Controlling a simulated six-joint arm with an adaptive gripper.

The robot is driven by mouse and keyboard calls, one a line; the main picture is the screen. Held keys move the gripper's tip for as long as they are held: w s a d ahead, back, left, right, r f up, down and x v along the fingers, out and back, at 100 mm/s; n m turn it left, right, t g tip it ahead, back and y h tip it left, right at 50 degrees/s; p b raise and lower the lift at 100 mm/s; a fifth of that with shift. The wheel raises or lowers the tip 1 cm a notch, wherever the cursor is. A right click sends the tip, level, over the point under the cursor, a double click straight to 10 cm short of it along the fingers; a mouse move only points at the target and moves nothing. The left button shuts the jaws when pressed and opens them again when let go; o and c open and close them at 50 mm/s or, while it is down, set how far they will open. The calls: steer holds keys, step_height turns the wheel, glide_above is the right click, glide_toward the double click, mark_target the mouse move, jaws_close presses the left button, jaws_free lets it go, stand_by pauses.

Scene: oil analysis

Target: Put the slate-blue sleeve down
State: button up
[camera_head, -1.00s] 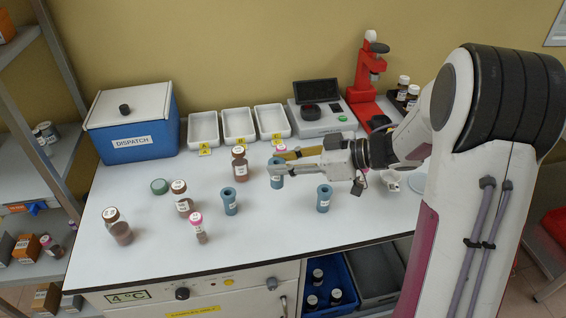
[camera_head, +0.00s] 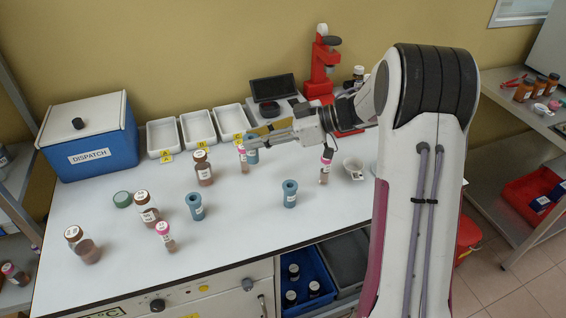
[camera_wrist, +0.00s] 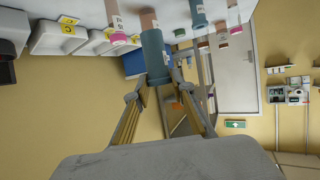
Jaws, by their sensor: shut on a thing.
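The slate-blue sleeve (camera_head: 252,155) is between the fingers of my gripper (camera_head: 256,141), over the back middle of the bench. In the wrist view the sleeve (camera_wrist: 155,55) shows between the two fingers of my gripper (camera_wrist: 160,88). My gripper is shut on it. In the head view the sleeve looks about upright, partly hidden by the fingers and a pink-capped vial (camera_head: 243,158) just left of it. I cannot tell whether its base touches the bench. Two similar blue sleeves stand upright on the bench, one front left (camera_head: 195,207) and one front right (camera_head: 290,194).
A brown bottle (camera_head: 203,170) stands left of the held sleeve. Another pink-capped vial (camera_head: 325,168) stands to its right, beneath my wrist. White trays (camera_head: 198,128) and a screen device (camera_head: 272,88) line the back. The bench between the two standing sleeves is clear.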

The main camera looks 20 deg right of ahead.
steer(key=w+d, duration=0.7)
steer(key=d, duration=0.4)
steer(key=shift+w+f+n+g, duration=0.35)
steer(key=shift+f+n+g, duration=0.05)
steer(key=shift+d, duration=0.1)
steer(key=shift+y, duration=0.3)
step_height(320, 180, down, 6)
steer(key=shift+f, duration=0.15)
stand_by(0.3)
steer(key=shift+f, duration=1.9)
steer(key=shift+f, duration=0.1)
